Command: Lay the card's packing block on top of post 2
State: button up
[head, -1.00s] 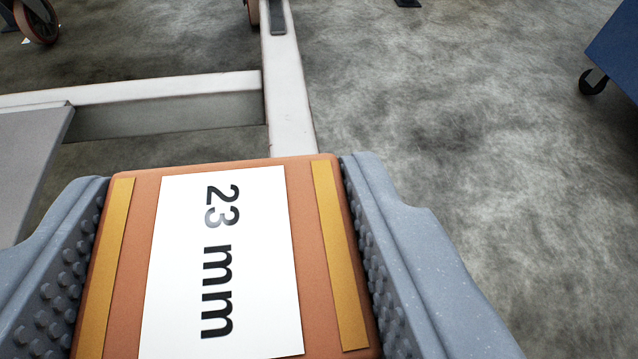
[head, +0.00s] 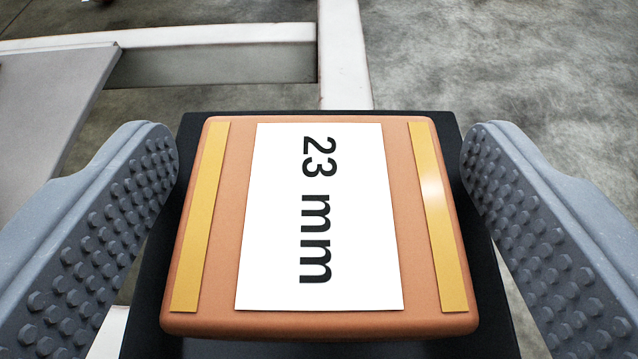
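The packing block (head: 222,255) is orange-brown with two yellow strips and a white label reading "23 mm". It lies flat on a black square top (head: 153,320), which shows around its sides and far edge. I see no number on this support, so I cannot tell from the view which post it is. My gripper (head: 318,190) is open, with one studded grey finger on each side of the block. A gap shows between each finger and the block. The card is not in view.
A white frame (head: 345,55) with a crossbar runs behind the black top. A grey panel (head: 50,90) lies at the left. Bare concrete floor (head: 510,70) is open at the right.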

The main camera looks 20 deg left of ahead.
jog(key=shift+r, duration=0.15)
jog(key=p+v, duration=0.3)
jog(key=v, duration=0.9)
